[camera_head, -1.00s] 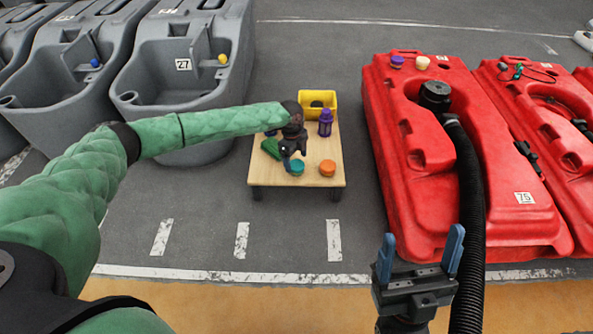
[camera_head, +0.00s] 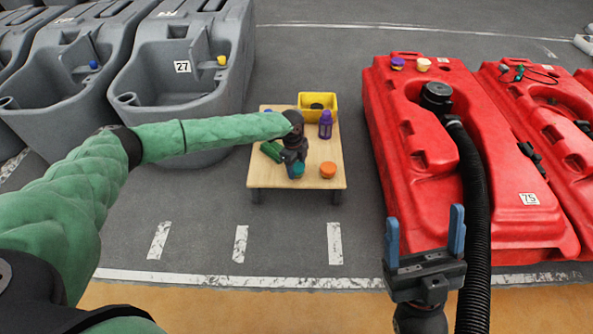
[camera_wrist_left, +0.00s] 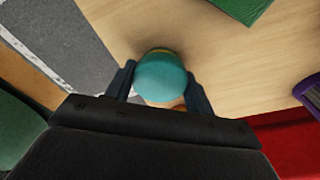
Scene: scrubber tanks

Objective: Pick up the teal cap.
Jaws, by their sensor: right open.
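The teal cap (camera_head: 299,170) sits on the low wooden table and is partly hidden by my left gripper (camera_head: 293,172) in the head view. In the left wrist view the teal cap (camera_wrist_left: 160,78) lies between the two blue fingers of my left gripper (camera_wrist_left: 160,88). The fingers are very close to its sides; I cannot tell whether they touch it. My right gripper (camera_head: 425,238) is open and empty, in front of the red tank and far from the cap.
The wooden table (camera_head: 262,178) also holds an orange cap (camera_head: 328,169), a purple bottle (camera_head: 325,125), a yellow bin (camera_head: 331,102) and a green object (camera_head: 271,151). Grey tanks (camera_head: 185,80) stand left, a red tank (camera_head: 500,195) with a black hose (camera_head: 476,205) right.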

